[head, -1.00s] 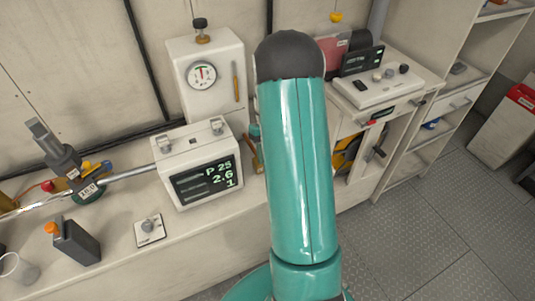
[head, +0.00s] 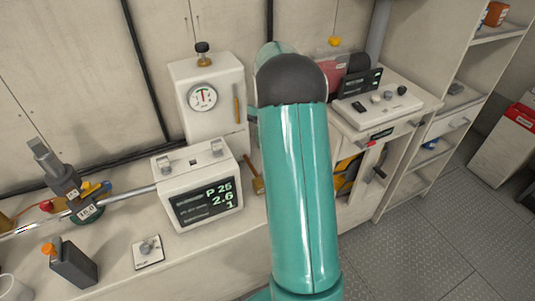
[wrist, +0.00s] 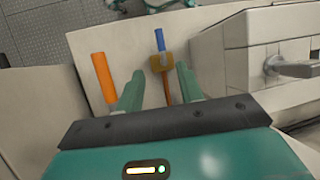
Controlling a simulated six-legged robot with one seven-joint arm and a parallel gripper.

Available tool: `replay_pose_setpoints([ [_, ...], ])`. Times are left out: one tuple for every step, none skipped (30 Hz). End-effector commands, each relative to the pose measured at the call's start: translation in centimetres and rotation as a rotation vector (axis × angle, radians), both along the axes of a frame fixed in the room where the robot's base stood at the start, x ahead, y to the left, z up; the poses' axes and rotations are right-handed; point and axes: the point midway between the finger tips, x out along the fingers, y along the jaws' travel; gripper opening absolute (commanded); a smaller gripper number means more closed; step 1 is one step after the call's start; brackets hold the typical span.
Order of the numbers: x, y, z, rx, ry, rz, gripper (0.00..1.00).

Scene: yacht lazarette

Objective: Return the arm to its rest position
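My teal arm (head: 300,190) rises through the middle of the head view, with a dark rounded joint cap at its top. A pale teal part of my arm shows just behind that cap. My gripper is hidden behind the arm in the head view. In the wrist view my gripper (wrist: 158,84) has its two teal fingers spread apart. Nothing is held between them. A mallet-like tool (wrist: 162,63) with a tan head shows beyond the gap, apart from the fingers as far as I can tell.
A white display box (head: 203,185) and a gauge box (head: 208,95) stand on the bench left of my arm. A control panel (head: 378,108) and shelves (head: 440,130) are at right. An orange stick (wrist: 103,77) lies left of the fingers. Floor (head: 430,250) is clear at lower right.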

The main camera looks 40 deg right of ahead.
Motion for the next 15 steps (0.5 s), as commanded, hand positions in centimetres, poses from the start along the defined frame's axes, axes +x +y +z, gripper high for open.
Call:
replay_pose_setpoints([
  [0.18, -0.16, 0.46, 0.000, -0.001, 0.000, 0.37],
  [0.25, -0.21, 0.65, 0.000, -0.001, 0.000, 0.37],
  [0.32, -0.27, 0.86, 0.000, -0.001, 0.000, 0.37],
  [0.35, -0.29, 0.98, 0.000, 0.000, 0.000, 0.37],
  [0.37, -0.31, 1.05, 0.000, 0.000, 0.000, 0.37],
  [0.38, -0.33, 1.10, 0.000, 0.000, 0.000, 0.37],
  [0.38, -0.32, 1.13, 0.000, 0.001, 0.000, 0.37],
  [0.37, -0.32, 1.12, 0.001, 0.001, 0.000, 0.37],
  [0.37, -0.31, 1.11, 0.001, 0.001, 0.000, 0.37],
  [0.37, -0.31, 1.10, 0.001, 0.001, 0.000, 0.37],
  [0.37, -0.31, 1.10, 0.000, 0.001, 0.000, 0.37],
  [0.37, -0.31, 1.09, 0.000, 0.001, 0.000, 0.37],
  [0.37, -0.31, 1.09, 0.000, 0.001, 0.000, 0.37],
  [0.37, -0.31, 1.08, 0.000, 0.001, 0.000, 0.37],
  [0.37, -0.31, 1.08, 0.000, 0.001, 0.000, 0.37],
])
